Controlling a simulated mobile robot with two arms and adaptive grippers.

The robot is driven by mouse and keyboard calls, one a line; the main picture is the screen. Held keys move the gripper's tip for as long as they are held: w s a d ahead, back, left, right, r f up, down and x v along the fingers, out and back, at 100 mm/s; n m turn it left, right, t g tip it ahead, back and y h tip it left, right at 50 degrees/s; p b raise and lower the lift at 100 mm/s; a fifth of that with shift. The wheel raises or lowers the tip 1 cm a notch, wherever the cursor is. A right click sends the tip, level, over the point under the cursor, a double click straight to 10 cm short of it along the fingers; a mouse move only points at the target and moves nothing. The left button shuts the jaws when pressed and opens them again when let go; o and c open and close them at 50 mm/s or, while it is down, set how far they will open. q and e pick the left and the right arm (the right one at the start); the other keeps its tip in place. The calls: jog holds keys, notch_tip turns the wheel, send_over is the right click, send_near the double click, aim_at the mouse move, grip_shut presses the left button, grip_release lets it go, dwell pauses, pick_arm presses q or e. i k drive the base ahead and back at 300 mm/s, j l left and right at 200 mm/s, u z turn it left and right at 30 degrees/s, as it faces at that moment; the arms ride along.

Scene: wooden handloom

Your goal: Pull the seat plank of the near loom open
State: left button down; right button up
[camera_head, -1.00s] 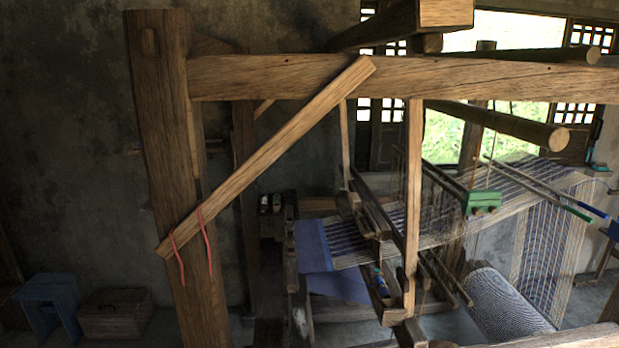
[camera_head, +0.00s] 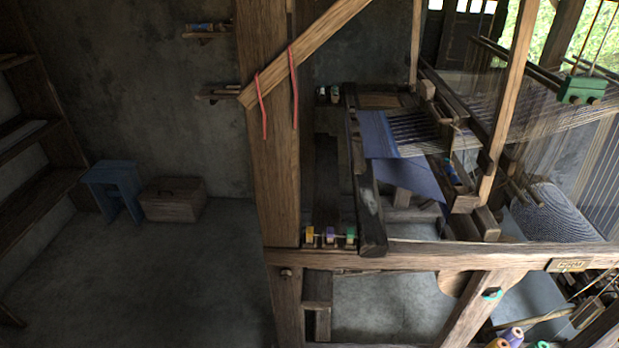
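The near loom (camera_head: 330,256) is a heavy wooden frame with a thick upright post (camera_head: 268,150) and a long horizontal beam. A dark, flat board (camera_head: 326,185) lies between the post and the cloth beam, running away from me; it looks like the seat plank, but it is in shadow and I cannot be sure. Its near end is partly hidden by small spools. The blue cloth (camera_head: 377,133) lies to its right, beyond the dark cloth beam (camera_head: 369,200). Neither of my grippers is in view.
A blue stool (camera_head: 118,180) and a wooden box (camera_head: 174,199) stand by the back wall. Shelves (camera_head: 40,165) line the left side. Small spools (camera_head: 330,236) sit on the near beam. The floor (camera_head: 150,280) left of the loom is clear.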

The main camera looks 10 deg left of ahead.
aim_at(326, 204)
jog(key=j+z, duration=0.1)
jog(key=j, duration=0.5)
jog(key=k+j+z, duration=0.1)
jog(key=j, duration=0.55)
jog(key=k+j, duration=0.15)
jog(key=j, duration=0.45)
jog(key=i+j+z, duration=0.3)
jog(key=i+j, duration=0.15)
jog(key=i, duration=0.15)
jog(key=i+j+z, duration=0.3)
jog(key=i+j, duration=0.25)
